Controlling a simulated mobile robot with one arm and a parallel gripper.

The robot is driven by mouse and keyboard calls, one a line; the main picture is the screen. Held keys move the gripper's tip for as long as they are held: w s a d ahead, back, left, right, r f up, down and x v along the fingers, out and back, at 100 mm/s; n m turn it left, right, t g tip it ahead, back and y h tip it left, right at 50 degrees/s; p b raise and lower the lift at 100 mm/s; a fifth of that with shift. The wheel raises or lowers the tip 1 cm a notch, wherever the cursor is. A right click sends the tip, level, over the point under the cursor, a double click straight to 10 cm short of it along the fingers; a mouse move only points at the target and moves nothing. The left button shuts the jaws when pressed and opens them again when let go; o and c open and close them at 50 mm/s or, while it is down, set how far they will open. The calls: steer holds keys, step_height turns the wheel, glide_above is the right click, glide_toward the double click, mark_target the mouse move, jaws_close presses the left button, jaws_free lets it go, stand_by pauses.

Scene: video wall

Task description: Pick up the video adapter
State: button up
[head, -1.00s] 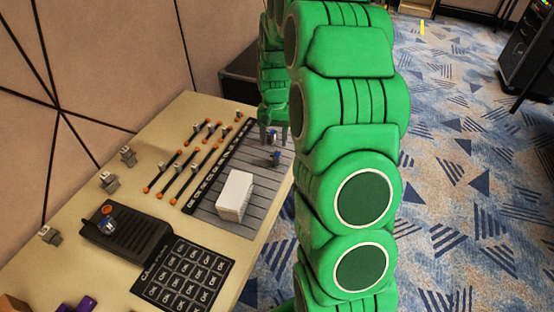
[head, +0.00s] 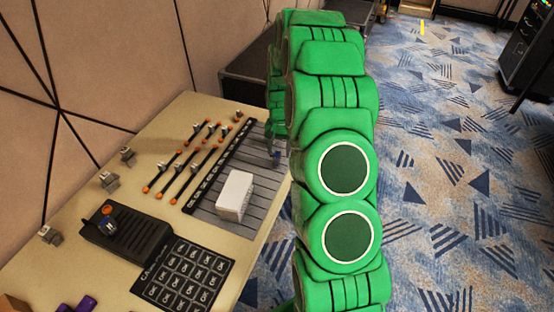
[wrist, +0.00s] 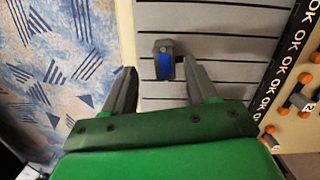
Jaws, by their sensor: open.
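The video adapter, a small grey piece with a blue face (wrist: 164,64), sits on the grey slatted mat (wrist: 222,75). In the head view the adapter (head: 276,155) is a small bluish spot at the mat's right side, partly hidden by my arm. My gripper (wrist: 159,68) is open in the wrist view. The adapter shows between and slightly beyond its fingertips, closer to the right finger. I cannot tell whether that finger touches it. In the head view my gripper (head: 272,142) is over the mat's far right part, mostly behind my arm.
A white box (head: 235,195) stands on the mat. Several orange-tipped rods (head: 180,165), a black device (head: 125,230), an OK-marked pad (head: 187,272) and small grey connectors (head: 109,181) lie on the beige table (head: 150,205). The patterned carpet (head: 440,190) is open to the right.

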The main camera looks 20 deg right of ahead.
mark_target(277, 154)
steer(key=shift+s+a+f, duration=0.1)
steer(key=shift+a+f, duration=0.1)
steer(key=shift+f, duration=0.55)
steer(key=shift+s+a+f, duration=0.1)
steer(key=shift+a+f, duration=0.05)
steer(key=shift+f, duration=0.65)
steer(key=shift+s+a+f, duration=0.1)
steer(key=shift+a+f, duration=0.1)
steer(key=shift+f, duration=0.55)
steer(key=shift+c, duration=0.5)
jaws_close()
